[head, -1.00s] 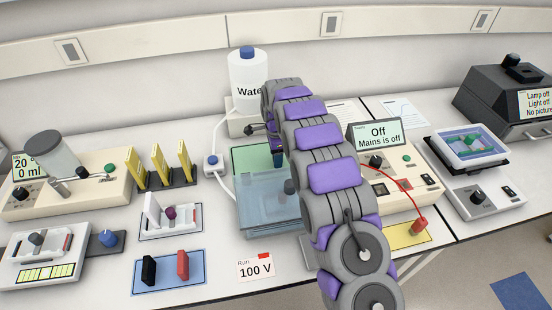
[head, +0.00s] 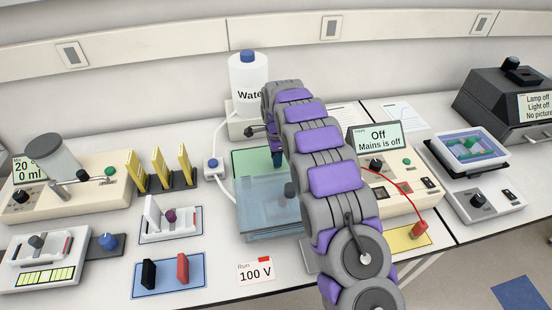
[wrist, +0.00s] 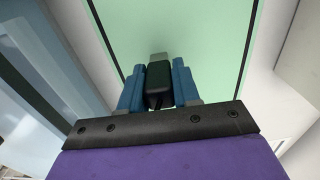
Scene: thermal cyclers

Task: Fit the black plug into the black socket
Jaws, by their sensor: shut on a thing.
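My gripper (wrist: 158,88) is shut on a black plug (wrist: 158,80), held between its blue fingers over a pale green surface in the wrist view. A small grey piece shows just beyond the plug. In the head view a blue finger of my gripper (head: 277,158) shows beside my arm, above the green mat behind the clear bluish tank (head: 262,215). My arm covers the area around it. I cannot make out the black socket; it may be hidden behind my arm.
A red plug (head: 418,230) with a red lead lies on a yellow mat before the power unit reading "Off, Mains is off" (head: 395,205). A water bottle (head: 249,92) stands behind. Black (head: 149,273) and red (head: 183,268) blocks stand on a blue mat at front left.

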